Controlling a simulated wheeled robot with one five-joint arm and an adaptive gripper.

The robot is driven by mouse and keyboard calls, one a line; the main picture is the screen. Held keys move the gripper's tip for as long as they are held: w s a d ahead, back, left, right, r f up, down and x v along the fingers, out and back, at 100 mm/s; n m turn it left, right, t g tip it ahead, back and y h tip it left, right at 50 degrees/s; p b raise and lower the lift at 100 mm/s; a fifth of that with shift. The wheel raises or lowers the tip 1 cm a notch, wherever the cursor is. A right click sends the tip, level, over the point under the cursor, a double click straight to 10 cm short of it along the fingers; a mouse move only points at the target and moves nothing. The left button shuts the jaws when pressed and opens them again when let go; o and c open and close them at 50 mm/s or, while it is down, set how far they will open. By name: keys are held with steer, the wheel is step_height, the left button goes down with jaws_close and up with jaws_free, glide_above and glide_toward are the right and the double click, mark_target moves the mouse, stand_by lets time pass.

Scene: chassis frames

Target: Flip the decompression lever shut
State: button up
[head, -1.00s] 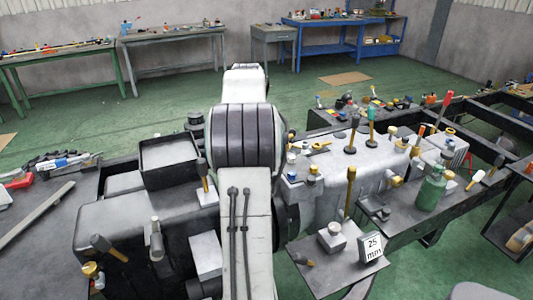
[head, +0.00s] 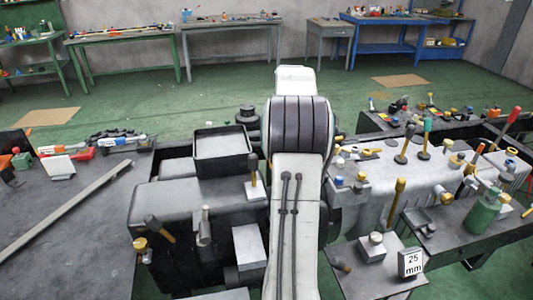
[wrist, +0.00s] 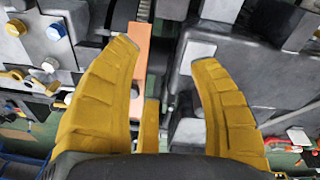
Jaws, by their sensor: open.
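My gripper (wrist: 167,98) is open in the wrist view, its two yellow fingers spread with nothing clearly held between them. A narrow yellow bar (wrist: 150,125) shows between the fingers; I cannot tell whether it is a lever or part of the gripper. In the head view my own arm hides the gripper. Several levers stand on the machine: a dark-and-yellow lever (head: 254,168) upright left of my arm, a tilted dark-and-yellow lever (head: 160,228) at the front left, and a yellow lever (head: 396,205) upright on the right. I cannot tell which is the decompression lever.
A black open box (head: 224,148) sits on the left block. A green bottle (head: 484,212) and a "25 mm" block (head: 411,263) stand at the right. A long grey bar (head: 65,220) lies on the left table. Workbenches line the far wall; green floor between is mostly free.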

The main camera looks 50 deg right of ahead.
mark_target(253, 156)
steer(key=shift+n+y, duration=0.4)
steer(key=shift+n, duration=0.2)
steer(key=w+p, duration=0.1)
steer(key=w, duration=0.3)
steer(key=w+a+f+p, duration=0.1)
steer(key=w+p, duration=0.1)
steer(key=w, duration=0.1)
steer(key=w+a+p, duration=0.1)
steer(key=w, duration=0.3)
steer(key=shift+w+f+p, duration=0.25)
steer(key=shift+w+p, duration=0.05)
steer(key=shift+w, duration=0.05)
steer(key=r+m, duration=0.1)
steer(key=m, duration=0.1)
steer(key=r+m, duration=0.1)
steer(key=r, duration=0.1)
steer(key=shift+w+d+m, duration=0.15)
steer(key=shift+d+m, duration=0.25)
steer(key=shift+s+a+m+g, duration=0.35)
steer(key=shift+a+m+g, duration=0.05)
steer(key=shift+m, duration=0.3)
steer(key=shift+f+m+b, duration=0.3)
steer(key=shift+f, duration=3.35)
steer(key=shift+c, duration=0.5)
jaws_close()
